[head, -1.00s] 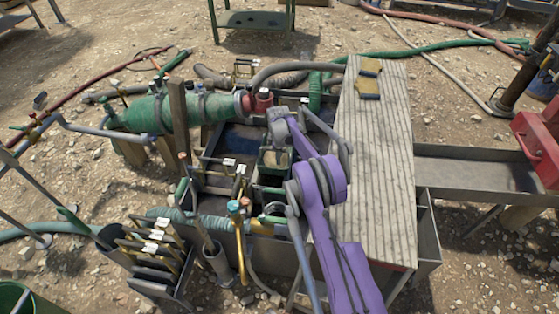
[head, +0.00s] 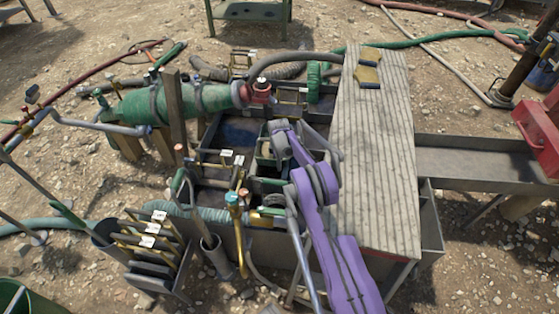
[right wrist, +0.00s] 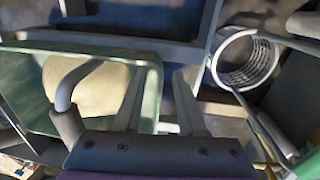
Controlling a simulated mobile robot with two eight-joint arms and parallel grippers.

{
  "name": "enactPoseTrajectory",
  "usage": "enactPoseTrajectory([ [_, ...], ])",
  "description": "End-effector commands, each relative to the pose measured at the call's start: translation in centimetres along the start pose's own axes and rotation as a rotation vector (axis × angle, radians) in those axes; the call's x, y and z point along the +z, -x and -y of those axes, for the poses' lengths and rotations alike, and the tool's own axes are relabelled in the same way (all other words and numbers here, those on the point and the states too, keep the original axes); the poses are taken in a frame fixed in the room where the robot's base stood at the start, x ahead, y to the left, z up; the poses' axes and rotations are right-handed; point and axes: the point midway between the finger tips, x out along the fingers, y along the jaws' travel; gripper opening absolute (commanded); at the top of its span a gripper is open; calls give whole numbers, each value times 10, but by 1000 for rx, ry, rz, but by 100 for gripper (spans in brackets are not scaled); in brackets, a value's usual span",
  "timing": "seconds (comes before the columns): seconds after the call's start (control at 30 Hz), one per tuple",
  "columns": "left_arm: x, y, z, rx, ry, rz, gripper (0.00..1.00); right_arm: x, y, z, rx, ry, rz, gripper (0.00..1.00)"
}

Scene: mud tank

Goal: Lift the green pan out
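The green pan (head: 263,156) sits low in the dark tank (head: 213,130), beside the wooden board; my right arm covers part of it in the head view. In the right wrist view the green pan (right wrist: 151,104) fills the left side, with pale beige contents and a bent grey handle-like bar inside. My right gripper (right wrist: 160,80) is open, one finger inside the pan and one outside, with the pan's right wall between them and a gap on the outer side. In the head view its fingertips are hidden behind my purple arm. My left gripper is not in view.
The ribbed board (head: 375,150) lies right of my arm with yellow-and-dark pads on it. A green pipe (head: 190,98) with a red fitting, a wooden post (head: 176,110) and brass valves crowd the left. In the wrist view a wire-ribbed ring (right wrist: 245,58) stands right of the pan.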

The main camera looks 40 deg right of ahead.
Motion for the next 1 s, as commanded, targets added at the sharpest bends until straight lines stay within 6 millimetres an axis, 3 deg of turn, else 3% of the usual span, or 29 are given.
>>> enactPoseTrajectory([
  [0.2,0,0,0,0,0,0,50,0,0,0,0,0,0,40],
  [0.43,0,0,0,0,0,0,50,0,0,0,0,0,0,0],
  [1.0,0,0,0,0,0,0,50,0,0,0,0,0,0,0],
])
